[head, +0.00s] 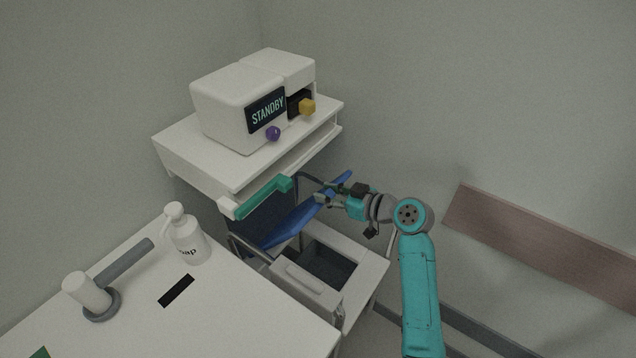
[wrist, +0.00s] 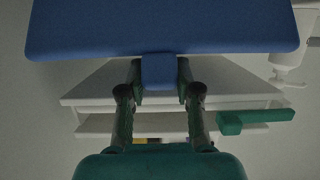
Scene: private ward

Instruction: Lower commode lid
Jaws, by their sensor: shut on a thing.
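The blue commode lid (head: 288,228) stands tilted above the commode (head: 362,268), partly raised. The commode's dark opening shows below it, uncovered. In the wrist view the lid's flat blue panel (wrist: 165,28) fills the top, with a small blue tab (wrist: 159,74) at its edge. My gripper (head: 327,192) is at the lid's upper right edge. In the wrist view both fingers of my gripper (wrist: 160,88) are shut on the tab, one on each side.
A white cabinet (head: 190,150) behind bears a machine reading STANDBY (head: 240,105). At the front left, a white counter (head: 240,310) holds a soap bottle (head: 187,238) and a white cylinder. A wall rail (head: 540,235) runs at right.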

